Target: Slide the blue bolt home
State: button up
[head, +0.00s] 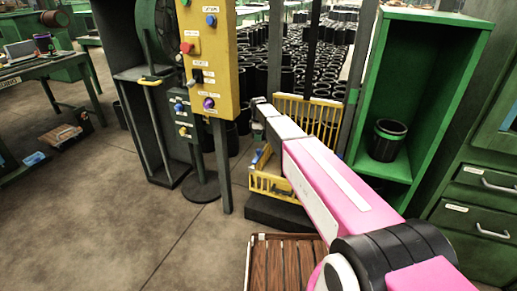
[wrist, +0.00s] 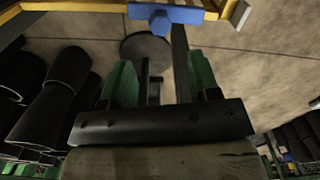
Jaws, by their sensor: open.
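The blue bolt (wrist: 165,16) shows at the top of the wrist view, with a rounded knob at its middle. It lies across a yellow rail (wrist: 222,8) of the gate. My gripper (wrist: 163,78) is open, with its two green fingers apart and pointing toward the bolt. The bolt is beyond the fingertips, and nothing is held between them. In the head view my pink arm reaches to the yellow barred gate (head: 270,185), and the arm hides much of the gate and my gripper. How far the bolt is slid cannot be told.
A yellow control panel (head: 211,60) on posts stands left of the gate. Many black rubber sleeves (head: 318,65) stand behind it. A green cabinet (head: 437,75) at right holds one black sleeve (head: 388,141). A wooden slatted platform (head: 283,262) lies in front.

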aim_at(259, 149)
notch_tip(259, 149, down, 9)
dwell(0.4)
